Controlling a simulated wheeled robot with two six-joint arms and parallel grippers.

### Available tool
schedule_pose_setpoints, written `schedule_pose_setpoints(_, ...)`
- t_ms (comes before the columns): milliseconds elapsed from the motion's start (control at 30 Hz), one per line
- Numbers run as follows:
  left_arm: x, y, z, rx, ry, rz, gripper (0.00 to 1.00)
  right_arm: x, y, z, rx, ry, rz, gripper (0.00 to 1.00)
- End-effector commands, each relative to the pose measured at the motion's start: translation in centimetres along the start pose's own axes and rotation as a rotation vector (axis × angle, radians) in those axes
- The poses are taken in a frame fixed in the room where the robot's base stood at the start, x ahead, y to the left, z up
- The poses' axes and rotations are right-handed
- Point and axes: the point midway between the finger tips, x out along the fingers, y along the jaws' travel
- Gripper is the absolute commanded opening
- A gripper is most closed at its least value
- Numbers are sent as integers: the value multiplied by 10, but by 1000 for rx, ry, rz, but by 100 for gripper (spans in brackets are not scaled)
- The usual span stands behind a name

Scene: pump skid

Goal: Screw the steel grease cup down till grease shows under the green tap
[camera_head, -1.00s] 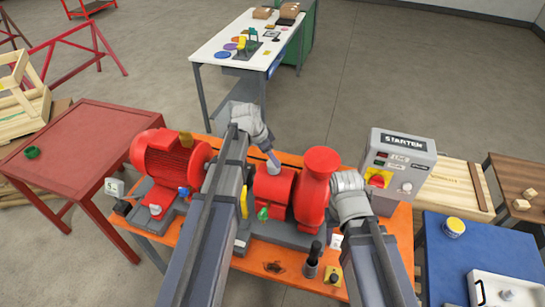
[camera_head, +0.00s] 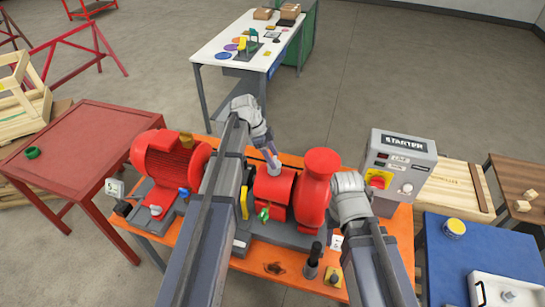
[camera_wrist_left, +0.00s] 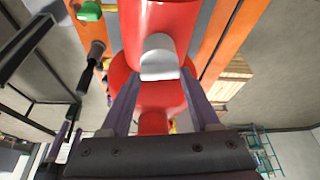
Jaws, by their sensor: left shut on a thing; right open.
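The steel grease cup (camera_wrist_left: 158,58) stands on top of the red pump housing (camera_head: 273,188). My left gripper (camera_head: 275,165) reaches down onto it from above. In the left wrist view its two fingers lie on either side of the cup and are shut on it. The green tap (camera_head: 264,214) is low on the near side of the pump; it also shows at the top left of the left wrist view (camera_wrist_left: 88,11). It is too small to tell whether grease shows under it. My right arm's wrist is right of the pump; its fingers are hidden.
A red motor (camera_head: 170,158) stands left of my left arm. The starter box (camera_head: 402,165) is close to my right arm. A black-topped cylinder (camera_head: 313,258) and a yellow block (camera_head: 333,277) are at the orange bench's front edge (camera_head: 273,268).

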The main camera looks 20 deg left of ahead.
Motion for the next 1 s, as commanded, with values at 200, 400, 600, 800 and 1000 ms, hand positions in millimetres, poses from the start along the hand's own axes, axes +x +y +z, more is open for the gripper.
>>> schedule_pose_setpoints(200, 0, 0, 0, 6, -2, 1, 7, 0, 0, 0, 0, 0, 0, 50)
schedule_pose_setpoints(400, 0, 0, 0, 5, -2, 1, 7, 0, 0, 0, 0, 0, 0, 50)
schedule_pose_setpoints(600, 0, 0, 0, 4, -2, 1, 84, 0, 0, 0, 0, 0, 0, 50)
schedule_pose_setpoints(800, 0, 0, 0, 4, -1, 1, 92, 0, 0, 0, 0, 0, 0, 50)
schedule_pose_setpoints(1000, -2, 0, 0, 4, -1, 1, 92, -2, 0, 0, 0, 0, 0, 50)
